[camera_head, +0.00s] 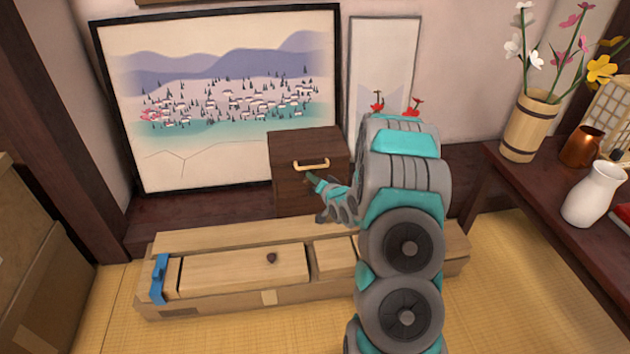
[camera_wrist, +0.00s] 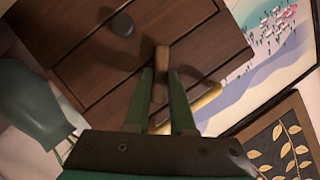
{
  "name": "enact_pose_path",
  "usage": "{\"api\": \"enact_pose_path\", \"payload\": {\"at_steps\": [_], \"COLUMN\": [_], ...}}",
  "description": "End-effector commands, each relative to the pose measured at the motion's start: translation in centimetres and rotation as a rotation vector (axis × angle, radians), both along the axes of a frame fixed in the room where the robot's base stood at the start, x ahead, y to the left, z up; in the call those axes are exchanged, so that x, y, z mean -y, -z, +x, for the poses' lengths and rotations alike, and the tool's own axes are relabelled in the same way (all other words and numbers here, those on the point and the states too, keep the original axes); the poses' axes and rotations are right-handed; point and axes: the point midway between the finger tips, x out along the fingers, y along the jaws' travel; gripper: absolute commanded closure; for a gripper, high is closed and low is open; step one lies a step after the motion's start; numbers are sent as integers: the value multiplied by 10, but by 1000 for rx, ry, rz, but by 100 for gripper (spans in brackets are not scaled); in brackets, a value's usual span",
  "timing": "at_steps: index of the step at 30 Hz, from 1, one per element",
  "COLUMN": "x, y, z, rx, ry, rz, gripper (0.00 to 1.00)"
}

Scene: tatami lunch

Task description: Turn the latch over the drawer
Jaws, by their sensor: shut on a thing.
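The small dark brown wooden cabinet (camera_head: 296,195) stands on the ledge against the wall, with a brass handle (camera_head: 311,164) on its front. In the wrist view its front shows tilted, with drawer seams, and the brass handle (camera_wrist: 207,103) lies partly behind a finger. The latch (camera_wrist: 162,57), a narrow lighter brown wooden bar, sits across the front between my fingertips. My gripper (camera_head: 312,179) is at the cabinet front just below the handle. In the wrist view its green fingers (camera_wrist: 163,75) are shut on the latch. My arm and gripper hide part of the cabinet front in the head view.
A round dark knob (camera_wrist: 122,25) is on the cabinet front. A framed landscape (camera_head: 220,95) stands behind. A side table (camera_head: 540,205) with vases is at right.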

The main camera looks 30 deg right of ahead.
Motion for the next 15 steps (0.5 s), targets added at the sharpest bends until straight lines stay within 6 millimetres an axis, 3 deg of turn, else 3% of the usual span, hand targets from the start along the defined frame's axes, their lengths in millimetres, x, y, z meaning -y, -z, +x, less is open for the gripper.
{"api": "enact_pose_path", "payload": {"at_steps": [15], "x": [-5], "y": [1], "z": [1], "rx": [-129], "ry": [-2], "rz": [-451], "gripper": [100]}}
